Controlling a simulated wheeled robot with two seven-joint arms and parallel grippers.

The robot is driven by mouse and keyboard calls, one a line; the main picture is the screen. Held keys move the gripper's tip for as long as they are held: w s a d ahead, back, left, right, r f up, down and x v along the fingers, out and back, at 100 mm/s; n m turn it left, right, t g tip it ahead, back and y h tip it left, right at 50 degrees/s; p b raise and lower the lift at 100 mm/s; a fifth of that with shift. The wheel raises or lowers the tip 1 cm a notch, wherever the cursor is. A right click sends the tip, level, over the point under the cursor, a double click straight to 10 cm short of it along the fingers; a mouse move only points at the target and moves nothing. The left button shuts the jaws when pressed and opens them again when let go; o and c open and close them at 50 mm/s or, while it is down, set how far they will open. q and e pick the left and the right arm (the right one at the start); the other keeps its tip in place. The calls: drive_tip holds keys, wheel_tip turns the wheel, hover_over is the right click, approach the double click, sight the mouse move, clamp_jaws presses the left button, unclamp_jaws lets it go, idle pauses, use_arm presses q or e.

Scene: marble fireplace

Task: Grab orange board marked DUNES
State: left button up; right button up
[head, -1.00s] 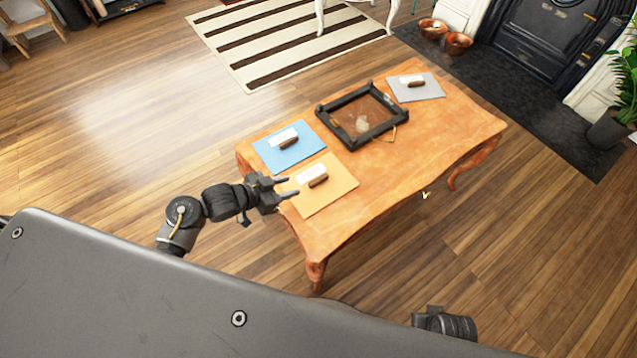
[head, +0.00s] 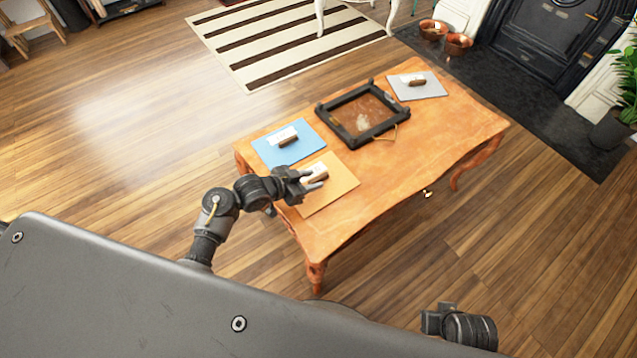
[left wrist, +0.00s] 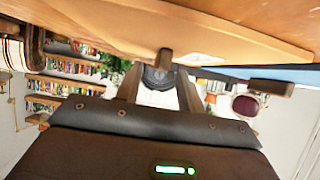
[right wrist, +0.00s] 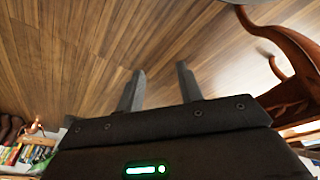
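The orange board (head: 335,193) lies flat on the front left of the wooden table, with a white label (head: 314,171) and a dark brown handle (head: 320,177). The label's text is too small to read. My left gripper (head: 319,179) is over the board at its handle, and partly hides label and handle. In the left wrist view, the orange board (left wrist: 200,33) fills the upper part, and its handle (left wrist: 165,59) shows ahead between the spread fingertips. The left gripper (left wrist: 160,72) is open. My right gripper (right wrist: 158,70) is open and empty, low in front of the table.
The table (head: 400,175) also holds a blue board (head: 275,155), a dark-framed tray (head: 362,140) and a grey board (head: 432,92). The blue board lies close beside the orange one. The table's right front area is bare.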

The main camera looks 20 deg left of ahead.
sight(320, 173)
use_arm(q)
drive_tip(key=shift+x, duration=1.05)
drive_tip(key=shift+a, duration=0.1)
clamp_jaws()
use_arm(e)
drive_tip(key=shift+r, duration=0.65)
